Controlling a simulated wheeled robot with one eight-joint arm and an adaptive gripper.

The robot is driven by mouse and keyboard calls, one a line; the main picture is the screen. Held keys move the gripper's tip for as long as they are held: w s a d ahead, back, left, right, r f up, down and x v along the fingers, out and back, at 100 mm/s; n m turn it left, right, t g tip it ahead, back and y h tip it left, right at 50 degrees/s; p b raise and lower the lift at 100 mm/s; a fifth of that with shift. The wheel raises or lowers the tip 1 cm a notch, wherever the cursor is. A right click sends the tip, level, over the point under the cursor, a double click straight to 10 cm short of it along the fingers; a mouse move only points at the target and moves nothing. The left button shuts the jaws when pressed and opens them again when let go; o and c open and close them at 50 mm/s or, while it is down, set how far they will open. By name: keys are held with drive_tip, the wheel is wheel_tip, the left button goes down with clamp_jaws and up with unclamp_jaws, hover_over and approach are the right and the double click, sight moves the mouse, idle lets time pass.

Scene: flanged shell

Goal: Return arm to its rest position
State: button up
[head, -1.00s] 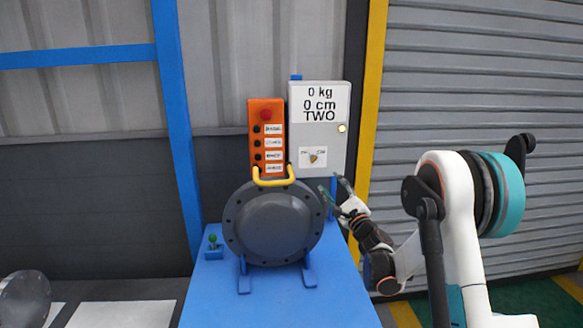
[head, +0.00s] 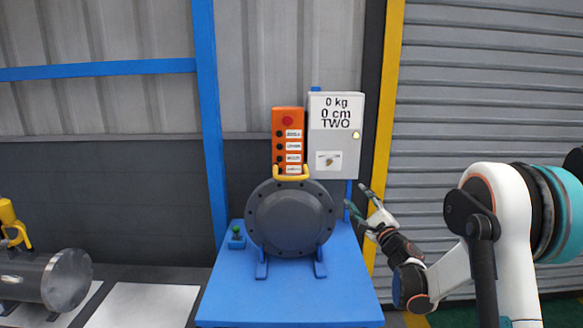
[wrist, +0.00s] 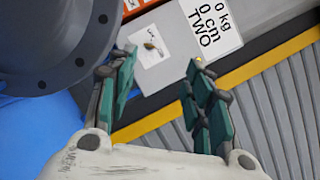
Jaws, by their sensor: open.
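My gripper (head: 359,203) is open and empty, to the right of the flanged shell in the head view. In the wrist view my gripper (wrist: 158,75) shows two green-padded fingers spread apart with nothing between them. The dark grey flanged shell (head: 290,218) has a yellow handle (head: 291,172) on top and rests on blue supports on a blue table (head: 290,295). Part of the shell also shows at the upper left of the wrist view (wrist: 45,40). A gap shows between the shell and my fingers.
Behind the shell stand an orange button box (head: 288,140) and a grey panel (head: 335,145) reading "0 kg 0 cm TWO". A small green-topped control (head: 236,238) sits on the table's left. A metal cylinder (head: 65,280) lies at left. A shutter (head: 460,90) is behind my arm.

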drive_tip(key=s+a+r+n+g+y, duration=0.2)
drive_tip(key=s+a+r+n+g, duration=0.2)
drive_tip(key=s+a+r+n, duration=0.35)
drive_tip(key=s+a+n+g, duration=0.4)
drive_tip(key=s+n, duration=0.2)
drive_tip(key=s, duration=0.7)
drive_tip(key=s+d+f+n+g+h, duration=0.1)
drive_tip(key=s+d+f+n+h, duration=0.1)
drive_tip(key=s, duration=0.7)
drive_tip(key=s+d+f+n+g+h, duration=0.2)
drive_tip(key=s+d+f+n+h, duration=0.1)
drive_tip(key=s, duration=0.7)
drive_tip(key=s+d+f+n+g+h, duration=0.1)
drive_tip(key=s+d+f+n+h, duration=0.2)
drive_tip(key=s, duration=0.6)
drive_tip(key=shift+s+d+f+g+h, duration=0.3)
drive_tip(key=shift+d+f+h, duration=0.1)
drive_tip(key=shift+d+f, duration=0.6)
